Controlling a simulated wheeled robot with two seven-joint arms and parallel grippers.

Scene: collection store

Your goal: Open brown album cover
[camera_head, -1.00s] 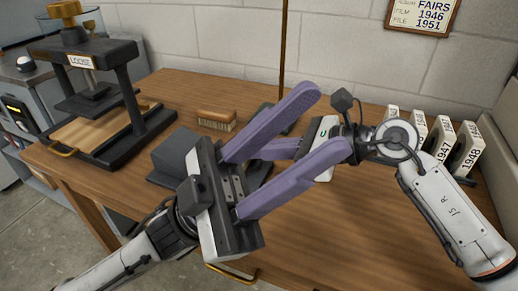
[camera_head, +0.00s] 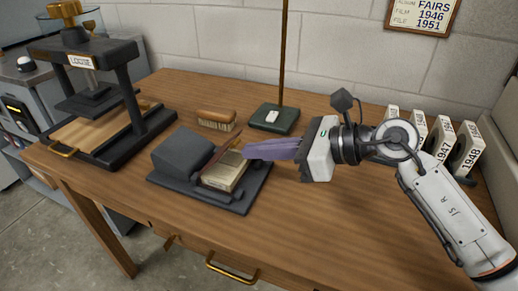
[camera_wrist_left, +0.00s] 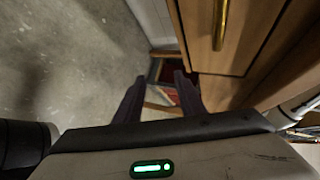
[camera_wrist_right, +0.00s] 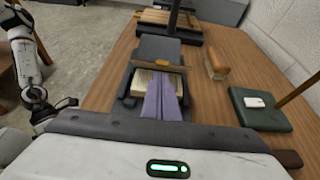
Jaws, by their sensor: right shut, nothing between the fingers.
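The album (camera_head: 224,174) lies in a dark cradle (camera_head: 240,206) on the table, with cream pages showing on top. Its brown cover (camera_head: 229,142) appears raised at a steep tilt, seen nearly edge-on between the pages and a dark grey block; the right wrist view also shows it as a brown strip (camera_wrist_right: 160,67) behind the pages (camera_wrist_right: 144,82). My right gripper (camera_head: 247,152) is shut and empty, its purple fingers over the album's right side near the cover; I cannot tell if they touch. My left gripper (camera_wrist_left: 158,90) is open and empty, low beside the table front.
The dark grey block (camera_head: 182,150) stands on the cradle's left. A wooden brush (camera_head: 216,120) and a green base (camera_head: 274,119) with a rod are behind. A press (camera_head: 100,95) stands at left, and year-labelled boxes (camera_head: 442,143) at right. The front right tabletop is clear.

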